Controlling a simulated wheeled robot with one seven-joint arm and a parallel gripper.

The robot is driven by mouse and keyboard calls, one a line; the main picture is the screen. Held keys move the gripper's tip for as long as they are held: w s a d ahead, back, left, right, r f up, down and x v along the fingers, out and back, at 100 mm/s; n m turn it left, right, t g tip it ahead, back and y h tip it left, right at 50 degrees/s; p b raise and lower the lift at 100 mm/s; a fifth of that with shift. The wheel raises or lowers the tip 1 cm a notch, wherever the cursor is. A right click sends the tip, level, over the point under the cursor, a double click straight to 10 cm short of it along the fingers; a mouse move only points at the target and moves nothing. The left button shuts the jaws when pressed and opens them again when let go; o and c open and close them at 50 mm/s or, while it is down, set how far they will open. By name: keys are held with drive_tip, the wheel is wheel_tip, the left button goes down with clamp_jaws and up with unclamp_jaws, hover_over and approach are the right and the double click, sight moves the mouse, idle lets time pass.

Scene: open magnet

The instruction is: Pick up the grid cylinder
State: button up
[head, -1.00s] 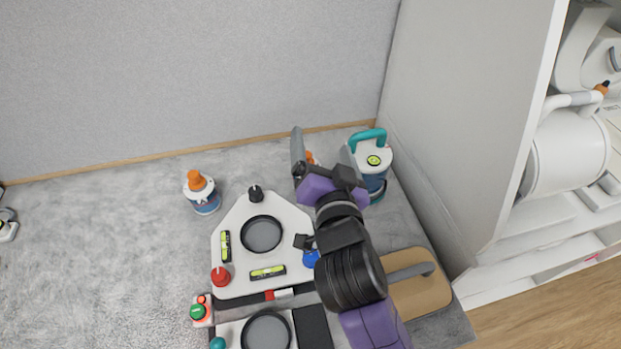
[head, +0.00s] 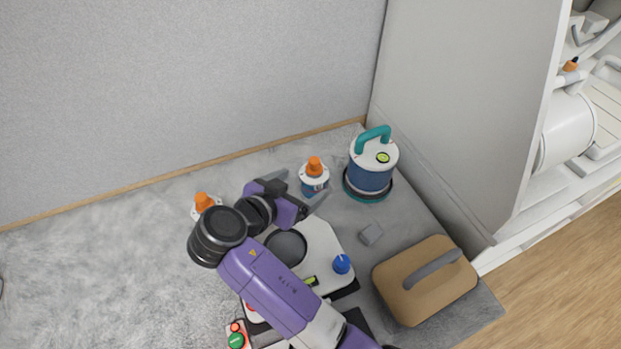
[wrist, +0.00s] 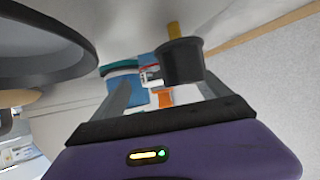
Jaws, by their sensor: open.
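No part shows a clear grid pattern, so I cannot tell which one is the grid cylinder. A small white-and-blue cylinder with an orange knob (head: 314,181) stands upright near the back wall. A larger blue cylinder with a teal handle (head: 370,178) stands to its right. A second small orange-knobbed cylinder (head: 203,202) is partly hidden behind my arm. My gripper (head: 299,187) is open, its fingers pointing toward the first small cylinder, with nothing held. In the wrist view, upside down, that cylinder's orange knob (wrist: 160,98) shows between the fingers, beside the larger blue cylinder (wrist: 125,88).
A black knob (wrist: 181,62) is close in the wrist view. The white panel (head: 325,245) with a round dark disc lies under my arm. A tan block with a grey handle (head: 425,280) is at right. The grey partition (head: 450,110) borders the right side.

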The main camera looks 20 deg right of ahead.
sight(307, 182)
drive_tip(key=p+x, duration=0.1)
drive_tip(key=x, duration=0.2)
drive_tip(key=shift+w+d, duration=0.1)
drive_tip(key=shift+d, duration=0.35)
drive_tip(key=shift+w+d+f, duration=0.25)
drive_tip(key=shift+d+f, duration=0.1)
drive_tip(key=shift+f, duration=0.05)
drive_tip(key=c, duration=1.7)
drive_tip(key=shift+r+p, duration=0.1)
drive_tip(key=shift+p, duration=0.2)
drive_tip(key=shift+c, duration=0.5)
